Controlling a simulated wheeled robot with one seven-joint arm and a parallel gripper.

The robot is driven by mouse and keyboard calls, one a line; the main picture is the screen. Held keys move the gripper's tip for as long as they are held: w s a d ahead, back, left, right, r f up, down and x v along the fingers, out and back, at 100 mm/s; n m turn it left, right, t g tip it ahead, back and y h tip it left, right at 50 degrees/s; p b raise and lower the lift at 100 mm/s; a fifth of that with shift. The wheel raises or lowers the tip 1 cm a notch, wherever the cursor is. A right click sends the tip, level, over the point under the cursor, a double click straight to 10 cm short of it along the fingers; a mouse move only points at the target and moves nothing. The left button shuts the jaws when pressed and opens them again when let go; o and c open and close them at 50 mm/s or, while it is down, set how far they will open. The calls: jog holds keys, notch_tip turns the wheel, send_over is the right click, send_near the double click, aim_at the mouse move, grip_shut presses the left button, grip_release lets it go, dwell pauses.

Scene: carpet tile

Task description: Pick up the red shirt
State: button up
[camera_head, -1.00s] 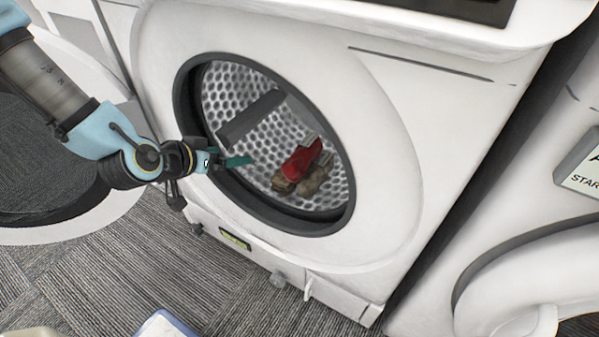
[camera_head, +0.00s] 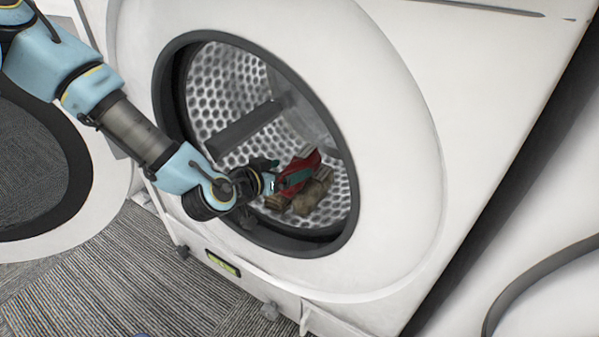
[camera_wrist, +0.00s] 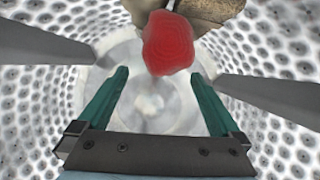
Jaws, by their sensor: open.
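The red shirt (camera_head: 304,166) lies in a bundle inside the washing machine's drum, against tan-brown cloth (camera_head: 312,194). In the wrist view the red shirt (camera_wrist: 168,43) is a rounded lump at the upper middle, with the tan cloth (camera_wrist: 205,10) behind it. My gripper (camera_head: 285,172) reaches through the door opening and partly covers the shirt in the head view. In the wrist view my gripper (camera_wrist: 160,85) has its two green fingers wide apart and empty. The shirt shows beyond the fingertips, not between them.
The dark door rim (camera_head: 290,246) surrounds the opening, close under my wrist. A grey drum paddle (camera_head: 243,130) stands out left of the clothes; paddles also show at both sides in the wrist view. The open round door (camera_head: 105,200) hangs at left.

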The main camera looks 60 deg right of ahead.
aim_at(291, 165)
jog(key=b+x, duration=0.1)
jog(key=x, duration=0.3)
jog(key=shift+w+d+f+b, duration=0.1)
jog(key=shift+w+d+b, duration=0.1)
jog(key=shift+b, duration=0.1)
jog(key=c, duration=1.4)
